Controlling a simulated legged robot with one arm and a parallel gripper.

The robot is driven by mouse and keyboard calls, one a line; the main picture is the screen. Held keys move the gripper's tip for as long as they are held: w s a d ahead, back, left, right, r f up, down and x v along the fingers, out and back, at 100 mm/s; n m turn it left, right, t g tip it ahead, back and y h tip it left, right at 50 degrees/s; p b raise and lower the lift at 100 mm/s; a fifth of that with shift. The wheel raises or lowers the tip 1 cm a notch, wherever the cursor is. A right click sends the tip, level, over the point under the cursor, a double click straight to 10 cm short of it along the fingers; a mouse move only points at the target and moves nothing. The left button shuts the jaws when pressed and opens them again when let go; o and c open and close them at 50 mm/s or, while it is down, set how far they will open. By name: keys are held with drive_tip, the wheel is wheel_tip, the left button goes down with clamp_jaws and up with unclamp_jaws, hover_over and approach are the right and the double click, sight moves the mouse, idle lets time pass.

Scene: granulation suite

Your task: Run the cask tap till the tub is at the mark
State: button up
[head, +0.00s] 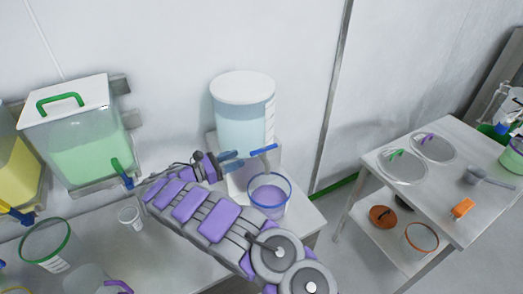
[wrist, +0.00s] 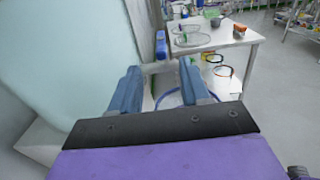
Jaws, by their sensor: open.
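The cask (head: 243,122) is a clear cylinder with a white lid and pale blue liquid, standing on a white stand by the wall. Its blue tap handle (head: 263,150) sticks out at the lower front and also shows in the wrist view (wrist: 161,46). The tub (head: 285,194), clear with a blue rim, stands below the tap; its inside looks purplish, and I cannot make out a mark or level. Its rim partly shows between my fingers in the wrist view (wrist: 170,97). My gripper (head: 236,159) is open beside the cask, its fingers just short of the tap handle.
A square tank of green liquid (head: 90,150) with a green tap stands left, with a yellow one beyond. A small cup (head: 130,217) and a green-rimmed tub (head: 45,240) are on the bench. A side table (head: 440,190) holds sieves and tools at right.

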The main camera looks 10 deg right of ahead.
sight(262, 149)
drive_tip(key=b+x, duration=0.1)
drive_tip(key=x, duration=1)
drive_tip(key=shift+d, duration=0.15)
drive_tip(key=shift+c, duration=0.4)
clamp_jaws()
